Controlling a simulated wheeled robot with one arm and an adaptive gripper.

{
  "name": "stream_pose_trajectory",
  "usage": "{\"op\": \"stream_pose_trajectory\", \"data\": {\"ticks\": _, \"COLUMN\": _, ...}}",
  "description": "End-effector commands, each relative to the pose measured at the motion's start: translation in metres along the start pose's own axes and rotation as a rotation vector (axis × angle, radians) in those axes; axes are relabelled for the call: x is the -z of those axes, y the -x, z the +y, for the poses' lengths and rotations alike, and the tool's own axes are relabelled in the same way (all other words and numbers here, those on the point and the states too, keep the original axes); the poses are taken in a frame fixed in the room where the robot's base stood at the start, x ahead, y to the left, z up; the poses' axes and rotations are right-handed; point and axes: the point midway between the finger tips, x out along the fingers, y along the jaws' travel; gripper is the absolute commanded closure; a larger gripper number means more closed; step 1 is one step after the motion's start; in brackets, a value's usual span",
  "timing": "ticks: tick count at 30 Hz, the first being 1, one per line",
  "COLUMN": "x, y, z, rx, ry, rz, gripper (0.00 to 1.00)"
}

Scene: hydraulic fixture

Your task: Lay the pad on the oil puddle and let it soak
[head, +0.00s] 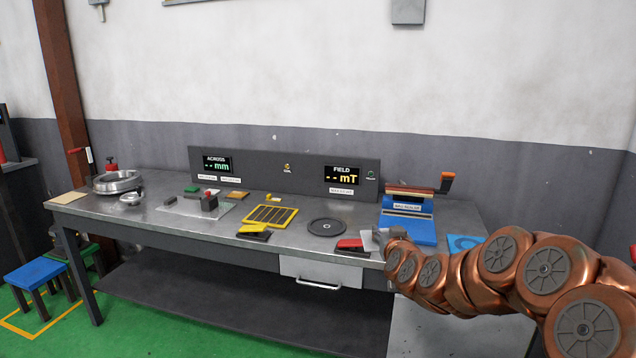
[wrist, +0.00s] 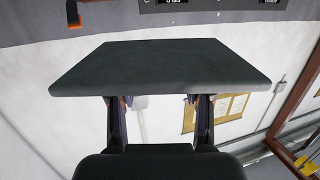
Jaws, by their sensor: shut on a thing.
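A flat dark grey-green slab, which I take for the pad (wrist: 160,68), fills the upper middle of the wrist view. My gripper (wrist: 160,100) holds it at its near edge, with one finger reaching it on each side. In the head view my copper arm comes in from the right, and its end reaches the bench's front edge. The gripper's fingers and the pad cannot be made out clearly there. I cannot make out an oil puddle in either view.
The metal bench (head: 150,212) carries a dark round plate (head: 327,227), a yellow slotted tray (head: 270,215), a red pedal-like block (head: 350,245) and a blue sealer (head: 408,225). A display panel (head: 285,172) stands behind.

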Motion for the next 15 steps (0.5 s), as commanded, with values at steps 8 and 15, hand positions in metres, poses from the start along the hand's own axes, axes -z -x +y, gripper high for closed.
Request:
{"op": "stream_pose_trajectory", "data": {"ticks": 8, "x": -0.010, "y": 0.030, "z": -0.019, "rx": -0.074, "ry": -0.008, "rz": -0.001, "gripper": 0.79}}
{"op": "stream_pose_trajectory", "data": {"ticks": 15, "x": -0.030, "y": 0.076, "z": -0.013, "rx": -0.209, "ry": -0.029, "rz": -0.001, "gripper": 0.79}}
